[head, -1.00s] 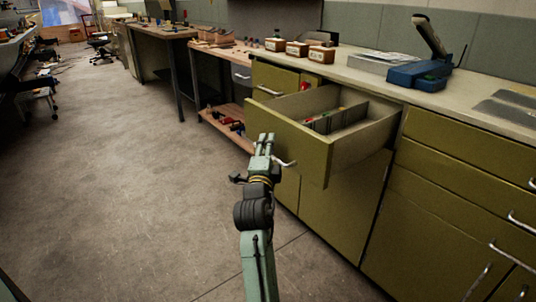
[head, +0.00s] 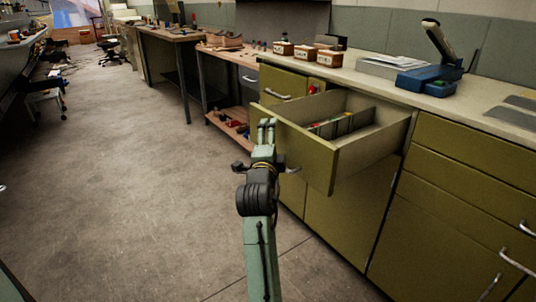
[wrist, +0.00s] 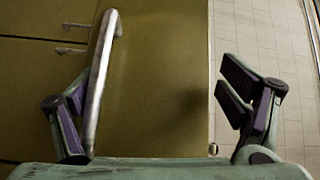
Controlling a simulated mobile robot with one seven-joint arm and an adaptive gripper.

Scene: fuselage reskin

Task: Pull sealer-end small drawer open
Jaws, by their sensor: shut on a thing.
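The olive drawer (head: 320,165) stands well out of its cabinet, and dividers and small coloured items show inside it. My gripper (head: 267,128) is at the drawer's front, towards its left part. In the wrist view, the silver drawer handle (wrist: 100,75) lies between my gripper's fingers (wrist: 160,95), along the left finger; the right finger is apart from it, over the drawer's edge and the floor. In the head view, only the handle's right end shows beside my gripper.
Shut olive drawers (head: 465,175) stand to the right, below the worktop (head: 375,85). A blue sealer (head: 432,80) and small wooden boxes (head: 300,50) are on top. Open concrete floor (head: 130,180) lies to the left.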

